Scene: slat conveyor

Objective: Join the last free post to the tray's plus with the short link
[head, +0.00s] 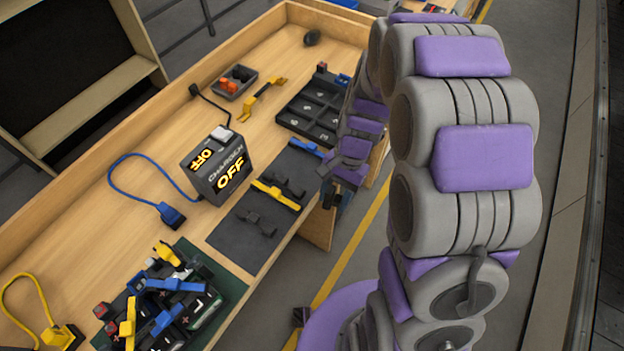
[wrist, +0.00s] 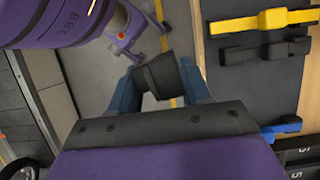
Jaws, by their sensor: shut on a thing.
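My gripper (wrist: 160,90) is shut on a short black block-like piece (wrist: 161,76), which looks like the short link; its far end is hard to make out. In the head view my gripper (head: 335,187) is off the bench's front edge, right of the dark mat. The tray (head: 233,291) is at the lower left, with dark cells crossed by blue (head: 178,285) and yellow (head: 127,322) links. A plus mark shows on one cell. I cannot tell which post is free, as links hide much of the tray.
The dark mat (head: 228,232) holds a yellow link (head: 275,194), black pieces (head: 257,223) and a blue link (head: 305,148). A charger reading OFF (head: 218,166) stands behind the mat. A blue-cabled plug (head: 171,215) and yellow-cabled clamp (head: 62,337) lie near the tray.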

